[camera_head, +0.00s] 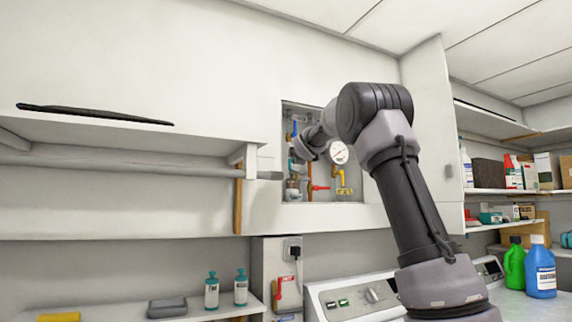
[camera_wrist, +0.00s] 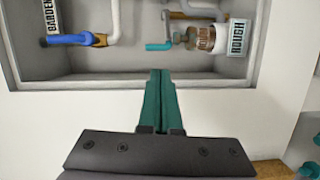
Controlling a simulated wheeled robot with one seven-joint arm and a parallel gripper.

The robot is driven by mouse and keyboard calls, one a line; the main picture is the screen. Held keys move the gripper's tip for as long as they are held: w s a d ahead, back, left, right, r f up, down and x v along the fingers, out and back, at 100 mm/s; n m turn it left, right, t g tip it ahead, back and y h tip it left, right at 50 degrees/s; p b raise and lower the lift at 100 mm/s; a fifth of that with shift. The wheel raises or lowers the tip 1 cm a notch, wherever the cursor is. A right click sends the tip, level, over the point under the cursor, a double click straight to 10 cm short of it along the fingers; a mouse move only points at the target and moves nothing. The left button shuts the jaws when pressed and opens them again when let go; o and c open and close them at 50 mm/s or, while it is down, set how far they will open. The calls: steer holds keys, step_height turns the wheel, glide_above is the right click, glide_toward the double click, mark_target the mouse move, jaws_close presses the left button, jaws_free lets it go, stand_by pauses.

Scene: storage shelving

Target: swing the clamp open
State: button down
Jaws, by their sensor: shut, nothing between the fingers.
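A recessed wall box (camera_head: 335,110) holds pipes, a round gauge (camera_head: 340,153), a red handle (camera_head: 319,188) and a yellow fitting (camera_head: 344,190). I cannot tell which part is the clamp. In the wrist view, the box (camera_wrist: 110,80) shows a teal lever (camera_wrist: 158,46) beside a brass and white fitting (camera_wrist: 202,37), and a blue-handled valve (camera_wrist: 70,40). My gripper (camera_wrist: 160,72) has its teal fingers together and empty. Their tips overlap the box's lower edge in the picture, apart from the teal lever. In the head view my arm covers part of the box.
A tag reading ROUGH (camera_wrist: 237,38) and a GARDEN tag (camera_wrist: 49,17) sit in the box. An open cabinet door (camera_head: 432,120) stands right of my arm. A shelf with a rod (camera_head: 120,166) is left. A washer (camera_head: 350,300) stands below.

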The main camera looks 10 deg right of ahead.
steer(key=w+n, duration=0.1)
steer(key=w, duration=1)
steer(key=shift+w+a+r, duration=0.25)
steer(key=shift+a, duration=0.2)
